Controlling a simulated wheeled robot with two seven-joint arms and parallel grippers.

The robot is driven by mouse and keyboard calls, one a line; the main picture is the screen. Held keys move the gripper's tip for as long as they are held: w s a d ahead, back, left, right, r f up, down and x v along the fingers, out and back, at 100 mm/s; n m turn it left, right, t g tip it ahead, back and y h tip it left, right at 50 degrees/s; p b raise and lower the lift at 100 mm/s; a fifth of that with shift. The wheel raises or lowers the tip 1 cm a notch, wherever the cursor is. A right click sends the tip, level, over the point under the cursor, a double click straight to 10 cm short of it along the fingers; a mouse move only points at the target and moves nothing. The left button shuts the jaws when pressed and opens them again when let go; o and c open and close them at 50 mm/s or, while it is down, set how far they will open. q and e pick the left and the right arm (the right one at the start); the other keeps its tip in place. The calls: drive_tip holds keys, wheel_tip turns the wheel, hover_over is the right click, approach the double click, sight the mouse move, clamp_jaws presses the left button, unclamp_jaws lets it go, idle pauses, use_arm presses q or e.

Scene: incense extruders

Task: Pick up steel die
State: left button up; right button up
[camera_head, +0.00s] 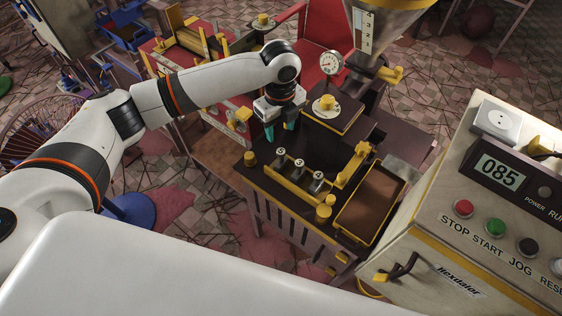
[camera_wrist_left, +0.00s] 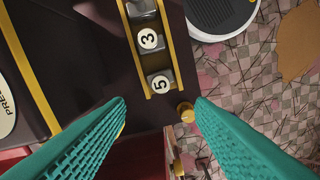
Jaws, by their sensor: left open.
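Several small steel dies stand in a row in a yellow-railed rack (camera_head: 297,178) on the dark machine top. In the head view the nearest to my gripper is one steel die (camera_head: 281,152), with others (camera_head: 299,163) toward the lower right. In the left wrist view the die marked 5 (camera_wrist_left: 161,84) sits at the rack's near end, the die marked 3 (camera_wrist_left: 149,40) beyond it, and a third is cut off at the top. My left gripper (camera_head: 280,129) is open and empty, its teal fingers spread above the rack's near end. My right gripper is out of view.
A dark tray (camera_head: 371,202) with a yellow rim lies right of the rack. A yellow knob (camera_wrist_left: 186,112) sits near the rack's end. A control box (camera_head: 480,195) reading 085 stands at right. A hopper (camera_head: 385,25) and gauge (camera_head: 331,62) rise behind.

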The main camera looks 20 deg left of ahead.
sight(281, 151)
use_arm(q)
wheel_tip(281, 151, down, 5)
drive_tip(key=shift+f+p, duration=0.15)
drive_tip(key=shift+p, duration=0.2)
drive_tip(key=f, duration=0.2)
drive_tip(key=f+p, duration=0.1)
drive_tip(key=f, duration=0.2)
drive_tip(key=shift+s+d+f, duration=0.15)
drive_tip(key=shift+d+f, duration=0.05)
drive_tip(key=shift+f, duration=0.1)
drive_tip(key=shift+c, duration=0.2)
drive_tip(key=shift+r, duration=0.1)
clamp_jaws()
